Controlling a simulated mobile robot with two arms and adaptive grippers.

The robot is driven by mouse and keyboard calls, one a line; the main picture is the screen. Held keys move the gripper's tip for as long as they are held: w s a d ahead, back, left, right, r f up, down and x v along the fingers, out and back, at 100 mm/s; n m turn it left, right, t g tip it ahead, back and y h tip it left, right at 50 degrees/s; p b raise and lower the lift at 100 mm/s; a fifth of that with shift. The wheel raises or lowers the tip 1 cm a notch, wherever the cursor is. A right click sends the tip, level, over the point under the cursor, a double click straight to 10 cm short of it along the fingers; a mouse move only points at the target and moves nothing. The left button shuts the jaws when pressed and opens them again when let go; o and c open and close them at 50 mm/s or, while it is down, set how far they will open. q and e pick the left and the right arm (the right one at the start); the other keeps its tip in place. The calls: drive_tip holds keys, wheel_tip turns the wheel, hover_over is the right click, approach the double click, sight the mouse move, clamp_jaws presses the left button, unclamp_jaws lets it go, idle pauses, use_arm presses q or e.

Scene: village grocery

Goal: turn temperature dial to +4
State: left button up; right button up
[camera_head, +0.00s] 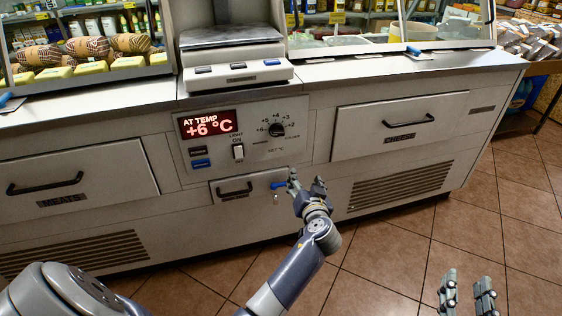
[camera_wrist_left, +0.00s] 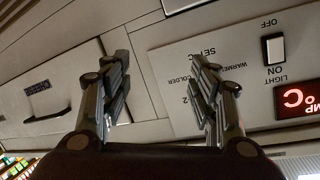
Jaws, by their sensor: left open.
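The temperature dial (camera_head: 277,129) is a small black knob on the light control panel (camera_head: 258,155), with marks from +6 to +2 around it. Its exact pointer setting is too small to tell. The red display (camera_head: 208,124) reads "AT TEMP +6 °C". My left gripper (camera_head: 306,182) is open and empty, below and right of the dial, apart from it. In the left wrist view its fingers (camera_wrist_left: 160,88) are spread before the panel, seen upside down; the dial appears hidden behind a finger. My right gripper (camera_head: 467,290) is open and empty over the floor, far from the panel.
A light switch (camera_head: 238,152) and small buttons (camera_head: 200,163) sit left of the dial. A blue-headed key (camera_head: 278,185) sticks out close to my left gripper. Drawers (camera_head: 390,125) flank the panel, and a scale (camera_head: 235,70) stands above. The tiled floor in front is clear.

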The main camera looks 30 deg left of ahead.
sight(279, 135)
use_arm(q)
drive_tip(key=s+a+r+n+y+b, duration=0.2)
drive_tip(key=a+r+n+y+b, duration=0.25)
drive_tip(key=r, duration=0.35)
drive_tip(key=x, duration=0.3)
drive_tip(key=b+x, duration=0.1)
drive_tip(key=x, duration=0.5)
drive_tip(key=shift+w+d+b, duration=0.25)
drive_tip(key=shift+d+b, duration=0.05)
drive_tip(key=shift+x, duration=0.8)
drive_tip(key=shift+f, duration=0.1)
drive_tip(key=c, duration=1.1)
use_arm(e)
drive_tip(key=s+r+t+y, duration=0.1)
drive_tip(key=s+r+t, duration=0.2)
drive_tip(key=r, duration=0.4)
drive_tip(key=s+d+r+t+y, duration=0.1)
drive_tip(key=s+r+t+y, duration=0.1)
drive_tip(key=s+r+t, duration=0.2)
wheel_tip(279, 135, up, 3)
drive_tip(key=shift+s+d+r+t, duration=0.15)
drive_tip(key=shift+s+t, duration=0.15)
drive_tip(key=shift+s, duration=0.7)
